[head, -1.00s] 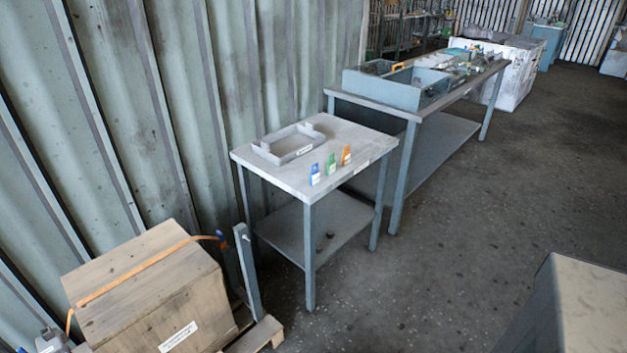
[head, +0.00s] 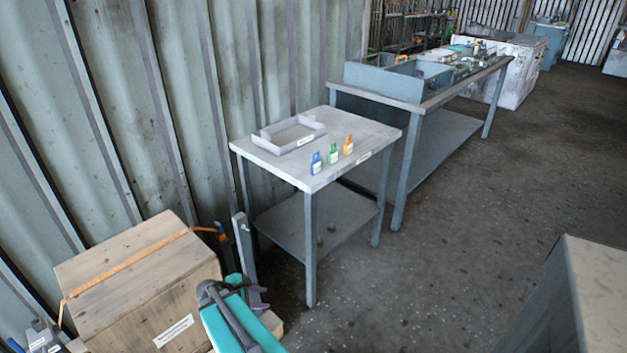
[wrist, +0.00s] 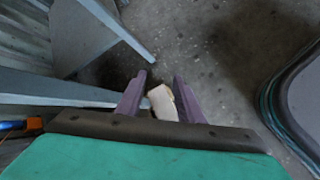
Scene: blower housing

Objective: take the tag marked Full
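Three small upright tags stand in a row near the front edge of the small grey table (head: 375,133): a blue tag (head: 316,164), a green tag (head: 332,154) and an orange tag (head: 348,146). Each has a pale label, but the writing is too small to read, so I cannot tell which is marked Full. My gripper (head: 259,297) is low in front of the table, left of its front leg and well below the tags. In the wrist view its two purple fingers (wrist: 158,88) are apart. A pale piece shows between them, seemingly beyond the fingers. No tag shows there.
A shallow grey tray (head: 290,136) lies at the table's back left. A strapped wooden crate (head: 135,275) stands left of my gripper, with a grey post (head: 244,255) beside it. A longer workbench (head: 430,102) stands behind.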

